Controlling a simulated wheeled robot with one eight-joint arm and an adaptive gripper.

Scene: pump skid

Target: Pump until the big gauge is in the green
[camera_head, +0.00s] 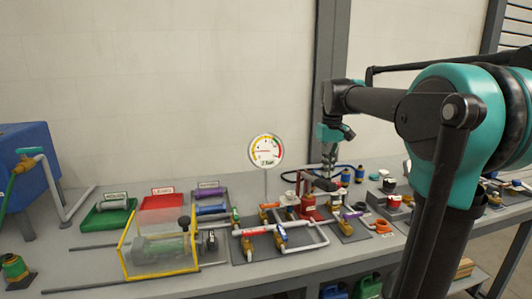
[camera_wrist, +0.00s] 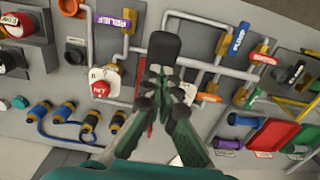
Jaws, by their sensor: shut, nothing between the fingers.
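The big round gauge (camera_head: 266,150) stands on a thin post behind the pipework, with a coloured band on its white dial. The needle is too small to read surely against the green. The red hand pump (camera_head: 308,198) stands on the bench, its dark lever handle (camera_head: 322,184) sticking out at the top. In the wrist view the black handle grip (camera_wrist: 164,47) lies just past my fingertips. My gripper (camera_head: 328,174) is shut and empty, pointing down above the handle; it also shows in the wrist view (camera_wrist: 165,84). Whether it touches the handle I cannot tell.
Pipes with coloured valves and tags surround the pump (camera_head: 262,245). A yellow-framed clear guard (camera_head: 160,242) and green (camera_head: 109,215) and red (camera_head: 162,205) trays stand to the left. A white-and-red button box (camera_wrist: 103,83) and blue-ended hoses (camera_wrist: 67,120) are near the gripper.

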